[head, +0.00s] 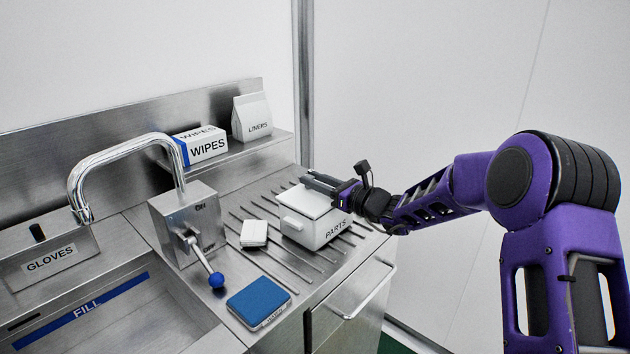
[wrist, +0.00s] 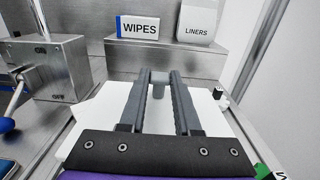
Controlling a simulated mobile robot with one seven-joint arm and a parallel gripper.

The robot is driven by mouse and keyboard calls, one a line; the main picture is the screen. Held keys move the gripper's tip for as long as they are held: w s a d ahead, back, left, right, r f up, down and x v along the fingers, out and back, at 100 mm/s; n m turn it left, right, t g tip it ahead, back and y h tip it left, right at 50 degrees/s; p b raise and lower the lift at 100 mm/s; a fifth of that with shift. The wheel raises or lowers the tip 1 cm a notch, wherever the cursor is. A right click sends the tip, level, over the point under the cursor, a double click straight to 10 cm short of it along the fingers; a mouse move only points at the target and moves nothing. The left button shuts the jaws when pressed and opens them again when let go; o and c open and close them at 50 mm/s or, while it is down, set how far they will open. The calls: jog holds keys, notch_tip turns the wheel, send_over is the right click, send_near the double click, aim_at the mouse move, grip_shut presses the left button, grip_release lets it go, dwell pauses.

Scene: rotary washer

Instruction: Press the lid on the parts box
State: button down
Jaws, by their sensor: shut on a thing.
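The parts box (head: 312,232) is a white box labelled PARTS, standing on the ribbed steel drainboard. Its white lid (head: 306,204) lies over the top of the box; I cannot tell whether it is fully seated. In the wrist view the lid (wrist: 95,112) spreads out flat beneath my fingers. My gripper (head: 313,183) is over the lid, reaching in from the right. In the wrist view my gripper (wrist: 159,80) has its two dark fingers on either side of a small grey handle (wrist: 158,90) and is shut on it. The fingers hide part of the lid.
A white block (head: 254,233) and a blue-topped box (head: 259,302) lie left of the parts box. A blue-knobbed lever (head: 215,279) and the faucet (head: 125,150) stand further left. A shelf behind holds wipes (head: 205,147) and liners (head: 252,118).

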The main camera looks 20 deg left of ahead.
jog(key=shift+f+b, duration=0.2)
jog(key=shift+b, duration=0.1)
dwell(0.6)
jog(key=c, duration=0.5)
grip_release()
jog(key=shift+c, duration=0.2)
jog(key=p+v, duration=0.1)
jog(key=v, duration=1.6)
jog(key=shift+d, duration=0.25)
